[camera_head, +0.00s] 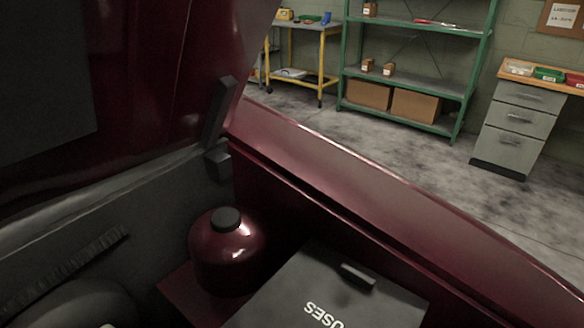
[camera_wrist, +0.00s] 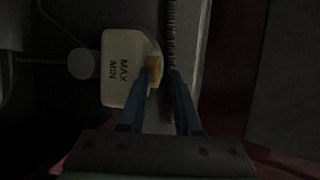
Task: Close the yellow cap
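The yellow cap (camera_wrist: 154,72) shows in the wrist view on the right end of a white reservoir (camera_wrist: 122,68) marked MAX and MIN. My gripper (camera_wrist: 164,72) has two blue fingers with a gap between them. The left finger overlaps the cap and hides part of it; I cannot tell whether they touch. The view is dim, so the cap's exact position on the reservoir is unclear. The head view shows neither the cap nor my gripper.
In the head view, a dark red container with a black cap (camera_head: 226,219) stands beside a black fuse box (camera_head: 335,295) inside a red car's engine bay. The raised hood (camera_head: 150,80) is at upper left. A ribbed hose (camera_wrist: 173,35) runs near the gripper.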

